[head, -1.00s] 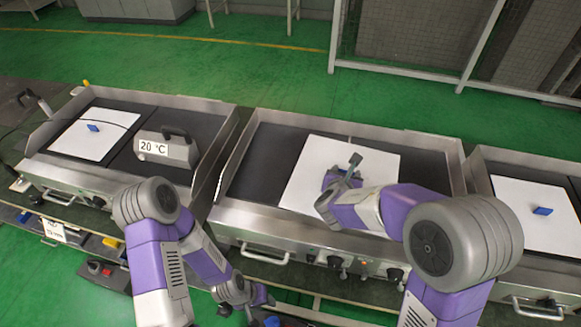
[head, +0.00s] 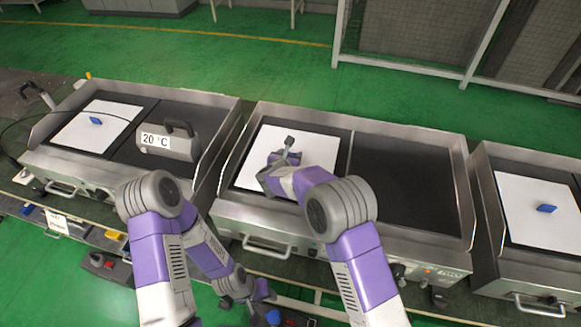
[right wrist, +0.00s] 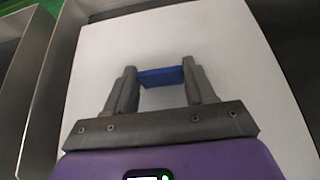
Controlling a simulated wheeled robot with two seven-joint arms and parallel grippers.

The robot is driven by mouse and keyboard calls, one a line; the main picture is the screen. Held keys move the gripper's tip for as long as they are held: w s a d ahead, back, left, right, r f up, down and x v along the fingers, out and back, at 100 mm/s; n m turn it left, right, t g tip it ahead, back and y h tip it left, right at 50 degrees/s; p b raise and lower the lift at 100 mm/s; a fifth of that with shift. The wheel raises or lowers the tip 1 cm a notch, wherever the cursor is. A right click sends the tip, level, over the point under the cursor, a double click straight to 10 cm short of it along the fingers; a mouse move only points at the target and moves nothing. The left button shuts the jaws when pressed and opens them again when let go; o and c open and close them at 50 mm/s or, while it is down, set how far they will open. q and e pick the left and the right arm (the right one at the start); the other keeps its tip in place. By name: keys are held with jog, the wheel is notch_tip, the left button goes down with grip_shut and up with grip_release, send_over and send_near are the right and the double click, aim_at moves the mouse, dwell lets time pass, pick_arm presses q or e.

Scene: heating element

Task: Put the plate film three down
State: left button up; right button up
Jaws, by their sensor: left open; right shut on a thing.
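A white plate film (head: 325,150) lies over the left half of the middle griddle (head: 410,180). My right gripper (head: 285,160) is over it. The right wrist view shows the white film (right wrist: 235,60) with its blue grip (right wrist: 160,76) between the fingers of my right gripper (right wrist: 161,82), which is shut on it. Whether the film touches the dark surface, I cannot tell. My left gripper (head: 248,297) is open and empty, low in front of the middle griddle.
A third film (head: 530,200) lies on the right griddle. The middle griddle's right half is bare. Raised metal walls edge the griddles.

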notch_tip(320, 180, down, 5)
jog(key=shift+f+b, duration=0.15)
jog(key=shift+b, duration=0.3)
jog(key=shift+f, duration=0.1)
jog(key=o, duration=1.1)
jog(key=shift+c, duration=0.2)
jog(key=shift+r, duration=0.25)
jog(key=p+v, duration=0.1)
jog(key=v, duration=1.1)
